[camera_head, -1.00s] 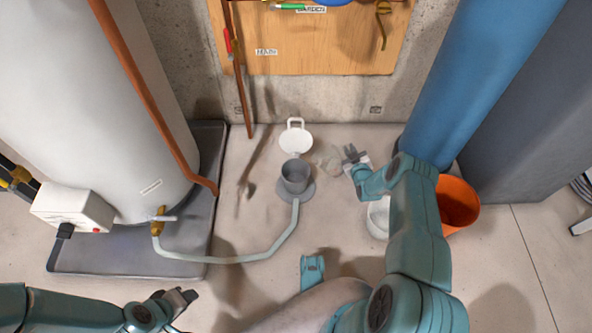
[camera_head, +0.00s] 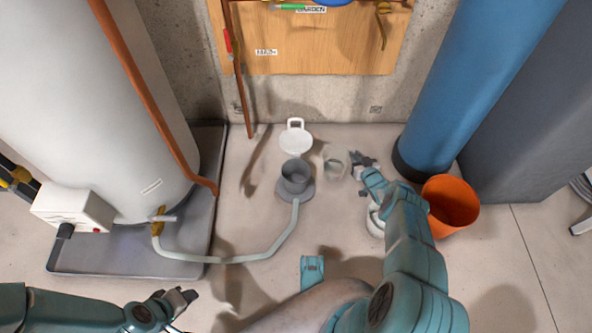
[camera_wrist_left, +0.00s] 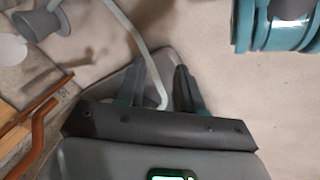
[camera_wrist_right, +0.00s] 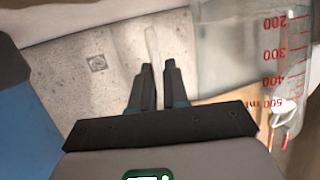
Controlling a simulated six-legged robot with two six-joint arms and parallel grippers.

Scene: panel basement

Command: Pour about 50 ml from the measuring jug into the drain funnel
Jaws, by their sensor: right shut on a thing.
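The clear measuring jug (camera_head: 335,160) is held above the floor, right of the drain funnel and apart from it. It looks about upright in the head view. Its red scale shows upside down in the right wrist view (camera_wrist_right: 285,55); I cannot tell its liquid level. My right gripper (camera_head: 356,159) is shut on the jug's clear handle (camera_wrist_right: 152,45), at the jug's right side. The grey drain funnel (camera_head: 295,177) stands on a round base, with a pale hose running into it. My left gripper (camera_head: 188,295) is open and empty, low at the left; its fingers are apart in the left wrist view (camera_wrist_left: 162,65).
A white handled item (camera_head: 295,138) lies behind the funnel. An orange bucket (camera_head: 452,205) and a white container (camera_head: 375,222), partly hidden by my right arm, stand at the right. A white tank (camera_head: 110,120) on a grey tray is left. A blue column (camera_head: 475,80) stands back right.

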